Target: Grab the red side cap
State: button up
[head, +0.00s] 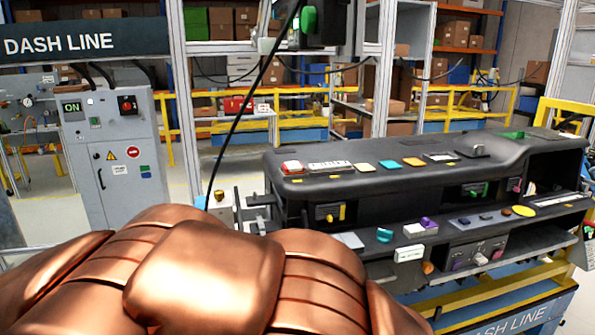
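A small red piece with a pale base (292,168) sits on the top left end of the black dashboard module (470,162). It is the only red cap-like part I can make out on the module, and I cannot tell for sure that it is the side cap. Nothing is touching it from above. My gripper is not visible in the head view. My copper-coloured arm fills the lower left and middle foreground and hides the lower left part of the module and its stand.
Several small coloured parts lie along the module's top and lower shelf, including a yellow disc (523,211). A grey control cabinet (122,150) stands at the left. A thin black cable (245,105) hangs left of the module. Yellow rails (300,93) run behind.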

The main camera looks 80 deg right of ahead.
aim_at(295, 167)
jog(key=u, duration=0.65)
jog(key=k, duration=2.35)
jog(key=z, duration=0.05)
